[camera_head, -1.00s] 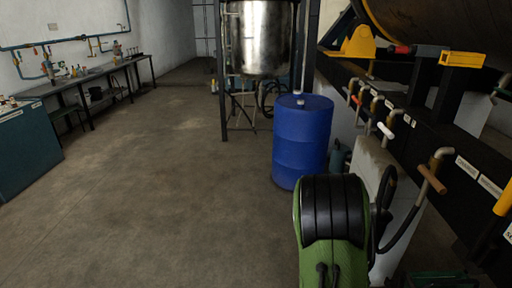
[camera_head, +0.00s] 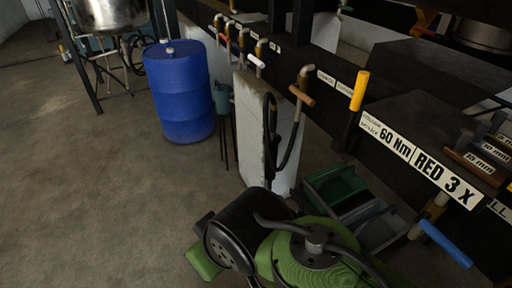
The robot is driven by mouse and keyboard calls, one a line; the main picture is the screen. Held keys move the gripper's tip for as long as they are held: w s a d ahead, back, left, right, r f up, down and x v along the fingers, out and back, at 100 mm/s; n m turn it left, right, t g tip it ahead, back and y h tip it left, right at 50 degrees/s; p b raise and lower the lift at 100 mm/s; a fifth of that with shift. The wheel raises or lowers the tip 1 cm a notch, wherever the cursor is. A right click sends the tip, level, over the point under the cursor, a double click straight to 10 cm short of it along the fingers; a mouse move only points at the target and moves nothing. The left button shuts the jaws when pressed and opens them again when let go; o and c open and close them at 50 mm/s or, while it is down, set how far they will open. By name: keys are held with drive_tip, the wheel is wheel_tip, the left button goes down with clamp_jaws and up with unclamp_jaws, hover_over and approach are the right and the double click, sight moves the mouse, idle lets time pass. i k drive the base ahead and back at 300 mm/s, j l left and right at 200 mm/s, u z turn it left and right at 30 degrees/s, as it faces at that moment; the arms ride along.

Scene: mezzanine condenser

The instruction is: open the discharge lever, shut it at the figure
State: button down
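Several valve levers line the dark frame on the right: a yellow upright handle (camera_head: 361,90), a blue handle (camera_head: 446,243) at lower right, a brown handle (camera_head: 301,95) on a bent pipe, and a white handle (camera_head: 257,62) further back. I cannot tell which is the discharge lever; the small labels near them are unreadable. No figure on a gauge or scale can be made out. My green and black arm fills the bottom middle, apart from the handles as far as I can see. My gripper is not in view.
A white panel (camera_head: 254,130) with a black hose stands before the frame. Green (camera_head: 335,188) and grey bins (camera_head: 378,228) lie right of my arm. A blue drum (camera_head: 181,95) and a steel tank (camera_head: 108,14) stand behind. A sign (camera_head: 421,161) reads "60 Nm", "RED 3 x". Left floor is clear.

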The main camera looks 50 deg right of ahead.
sight(363, 80)
drive_tip(key=z, duration=2.45)
